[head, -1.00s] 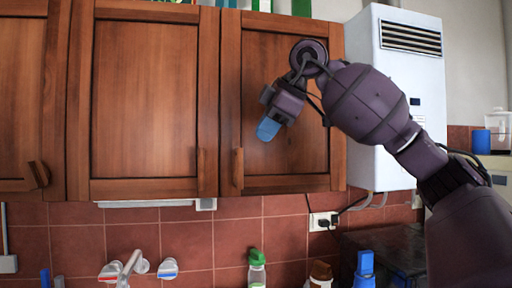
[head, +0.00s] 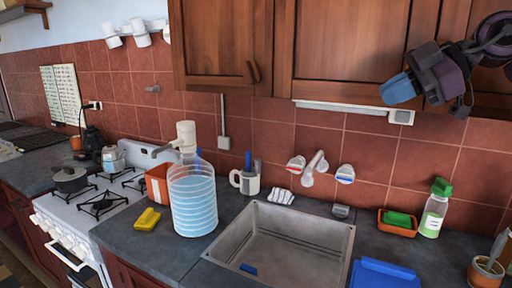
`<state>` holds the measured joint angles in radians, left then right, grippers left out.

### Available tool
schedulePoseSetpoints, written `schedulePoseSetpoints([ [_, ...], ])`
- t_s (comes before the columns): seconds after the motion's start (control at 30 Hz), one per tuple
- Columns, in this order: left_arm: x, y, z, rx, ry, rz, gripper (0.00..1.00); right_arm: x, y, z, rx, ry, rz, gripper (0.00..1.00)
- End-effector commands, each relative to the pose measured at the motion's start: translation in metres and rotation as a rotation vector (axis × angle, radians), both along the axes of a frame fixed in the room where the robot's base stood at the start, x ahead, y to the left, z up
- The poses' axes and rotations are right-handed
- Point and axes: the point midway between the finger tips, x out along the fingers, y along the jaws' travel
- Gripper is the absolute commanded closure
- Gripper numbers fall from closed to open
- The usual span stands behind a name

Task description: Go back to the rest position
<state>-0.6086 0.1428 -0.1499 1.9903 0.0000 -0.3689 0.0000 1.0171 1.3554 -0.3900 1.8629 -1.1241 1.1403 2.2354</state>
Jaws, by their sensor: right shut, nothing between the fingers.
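My right gripper (head: 400,90) is at the upper right of the head view, in front of the brown wall cabinets (head: 340,45). Its blue fingertips are shut with nothing held, and point down and to the left. Only part of the right arm shows at the right edge. My left gripper and left arm are not in the head view.
Below is a counter with a metal sink (head: 280,235), a large clear striped container (head: 192,200), a yellow sponge (head: 146,219) and a green-capped bottle (head: 434,208). A white stove (head: 95,215) with a pot (head: 70,179) stands left. Air above the sink is free.

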Motion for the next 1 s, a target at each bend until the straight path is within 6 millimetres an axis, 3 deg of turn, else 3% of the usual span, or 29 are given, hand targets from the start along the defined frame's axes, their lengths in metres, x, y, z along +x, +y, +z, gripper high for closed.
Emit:
schedulePoseSetpoints([
  [0.03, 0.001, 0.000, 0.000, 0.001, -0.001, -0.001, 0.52, 0.002, 0.018, -0.018, 0.074, -0.021, 0.062, 1.00],
  [0.2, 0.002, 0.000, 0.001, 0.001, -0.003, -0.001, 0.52, 0.002, 0.061, -0.054, 0.344, -0.136, 0.176, 1.00],
  [0.43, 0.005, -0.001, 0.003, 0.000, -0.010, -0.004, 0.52, 0.002, 0.082, -0.093, 0.704, -0.290, 0.094, 1.00],
  [0.57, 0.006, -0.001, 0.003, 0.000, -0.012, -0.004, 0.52, 0.003, 0.077, -0.117, 0.864, -0.358, -0.062, 1.00],
  [0.77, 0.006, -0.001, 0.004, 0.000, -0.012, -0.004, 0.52, 0.004, 0.050, -0.169, 0.998, -0.407, -0.418, 1.00],
  [1.0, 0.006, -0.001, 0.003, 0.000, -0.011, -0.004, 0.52, -0.016, 0.006, -0.262, 0.943, -0.333, -0.923, 1.00],
])
